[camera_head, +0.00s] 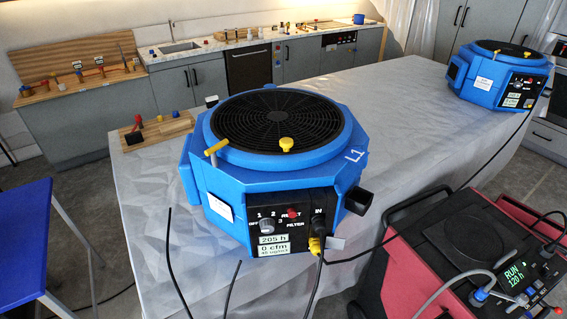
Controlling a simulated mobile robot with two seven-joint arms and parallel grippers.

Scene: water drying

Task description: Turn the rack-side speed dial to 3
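A large blue eight-sided air unit (272,182) with a round black grille on top stands on the covered table. Its black front panel (295,219) has a grey dial (266,226) with marks OFF, 1, 2 and 3 around it; I cannot tell where the dial points. A red RESET button (294,213) is right of the dial. Labels below read 205 h and 0 cfm. A second, similar blue unit (494,75) is at the far right, with a small dial (516,85) too small to read. Which unit is rack-side is not clear. Neither gripper is in view.
A red and black machine (455,260) with a screen (516,273) reading RUN 120 h stands at the lower right. Dark cables hang at the table's front edge. A blue stool (24,232) is at left. The grey table top (410,125) between the units is clear.

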